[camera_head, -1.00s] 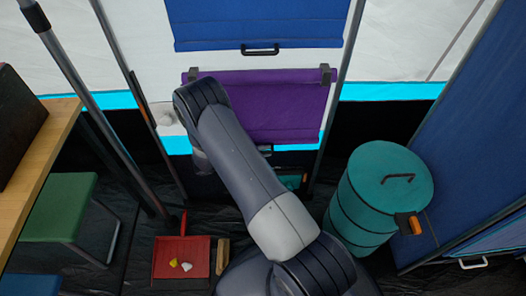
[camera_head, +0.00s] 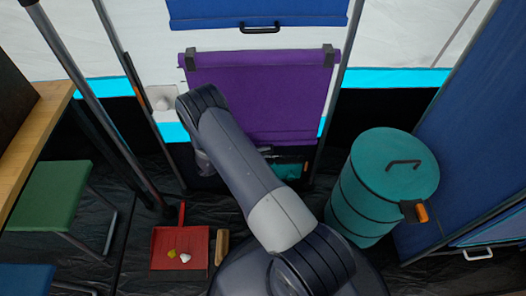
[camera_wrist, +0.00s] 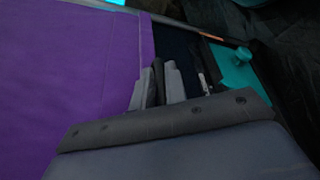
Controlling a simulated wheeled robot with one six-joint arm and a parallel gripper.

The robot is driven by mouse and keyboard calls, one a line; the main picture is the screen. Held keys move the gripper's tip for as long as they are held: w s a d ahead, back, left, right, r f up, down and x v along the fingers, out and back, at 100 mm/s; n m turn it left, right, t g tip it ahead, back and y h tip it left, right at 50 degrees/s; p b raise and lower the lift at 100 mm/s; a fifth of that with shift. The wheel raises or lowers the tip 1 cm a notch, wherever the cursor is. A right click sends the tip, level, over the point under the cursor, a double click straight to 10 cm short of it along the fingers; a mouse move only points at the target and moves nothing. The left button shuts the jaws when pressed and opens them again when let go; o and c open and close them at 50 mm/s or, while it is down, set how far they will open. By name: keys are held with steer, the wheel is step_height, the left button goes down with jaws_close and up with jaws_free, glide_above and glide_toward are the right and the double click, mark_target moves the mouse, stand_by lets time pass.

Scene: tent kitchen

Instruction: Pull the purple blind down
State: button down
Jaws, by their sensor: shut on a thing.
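The purple blind (camera_head: 275,95) hangs on the tent wall in the head view from two dark clips, partly unrolled. My arm covers its lower left side. The purple cloth (camera_wrist: 65,70) also fills the left of the wrist view. My gripper (camera_wrist: 156,82) shows there at the cloth's lower edge, with its grey fingers closed around a dark piece that looks like the blind's handle (camera_wrist: 158,75). In the head view the arm hides the gripper and this handle.
A blue blind (camera_head: 205,12) with a black handle hangs above. A teal barrel (camera_head: 385,195) stands to the right. A red dustpan (camera_head: 180,240) lies on the floor at the left. A green stool (camera_head: 55,195) and wooden table (camera_head: 25,140) stand farther left.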

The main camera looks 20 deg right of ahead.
steer(key=shift+s+f, duration=0.15)
steer(key=shift+f, duration=0.25)
steer(key=c, duration=1.5)
jaws_free()
steer(key=shift+r, duration=0.15)
steer(key=p+v, duration=0.2)
steer(key=v, duration=0.8)
steer(key=shift+a+r, duration=0.1)
steer(key=shift+a, duration=0.25)
